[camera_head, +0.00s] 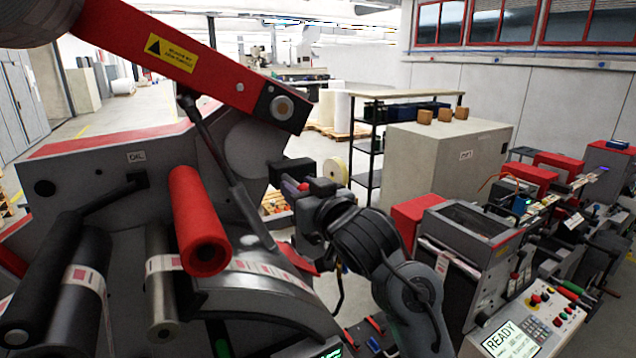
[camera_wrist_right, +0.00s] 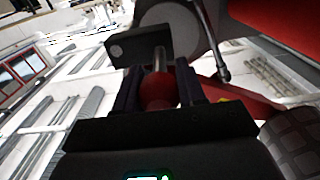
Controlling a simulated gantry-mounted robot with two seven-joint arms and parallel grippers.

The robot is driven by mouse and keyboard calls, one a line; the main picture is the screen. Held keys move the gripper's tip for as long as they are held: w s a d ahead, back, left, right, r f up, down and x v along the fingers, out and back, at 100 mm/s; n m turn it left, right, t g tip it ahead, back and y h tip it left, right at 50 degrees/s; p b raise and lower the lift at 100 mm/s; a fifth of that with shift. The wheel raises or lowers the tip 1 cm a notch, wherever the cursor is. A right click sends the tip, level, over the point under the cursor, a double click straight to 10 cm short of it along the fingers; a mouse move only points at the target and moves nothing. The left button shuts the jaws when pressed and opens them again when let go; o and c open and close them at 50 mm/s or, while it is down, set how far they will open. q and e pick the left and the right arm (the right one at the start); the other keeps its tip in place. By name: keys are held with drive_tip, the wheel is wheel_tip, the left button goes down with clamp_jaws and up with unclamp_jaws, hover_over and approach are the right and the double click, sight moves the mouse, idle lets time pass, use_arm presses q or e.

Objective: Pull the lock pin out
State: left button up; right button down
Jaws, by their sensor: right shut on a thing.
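The lock pin has a red round knob (camera_wrist_right: 158,92) and a short silver shaft, seen in the right wrist view. The shaft runs from the knob to a dark bracket (camera_wrist_right: 128,46); how deep it sits in the bracket is hidden. My right gripper (camera_wrist_right: 159,88) is shut on the knob, with one dark finger on each side. In the head view, my right gripper (camera_head: 300,190) reaches the dark bracket (camera_head: 290,169) at the right side of the rewinder, and a bit of the red knob (camera_head: 303,187) shows between the fingers. My left gripper is in neither view.
A red arm (camera_head: 205,62) with a yellow warning label slants above the rewinder. A red roller (camera_head: 200,220) and dark rollers stand at the left. A label press (camera_head: 465,245) and a control panel (camera_head: 525,325) reading READY are close on the right.

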drive_tip(key=shift+s+r, duration=0.15)
drive_tip(key=shift+r, duration=0.1)
drive_tip(key=c, duration=1)
unclamp_jaws()
drive_tip(key=o, duration=0.3)
drive_tip(key=shift+d+f, duration=0.1)
drive_tip(key=shift+s+d+f+b, duration=0.1)
drive_tip(key=shift+s+d+b, duration=0.2)
drive_tip(key=shift+s, duration=0.15)
drive_tip(key=b+v, duration=0.2)
drive_tip(key=v, duration=0.7)
drive_tip(key=shift+s, duration=0.4)
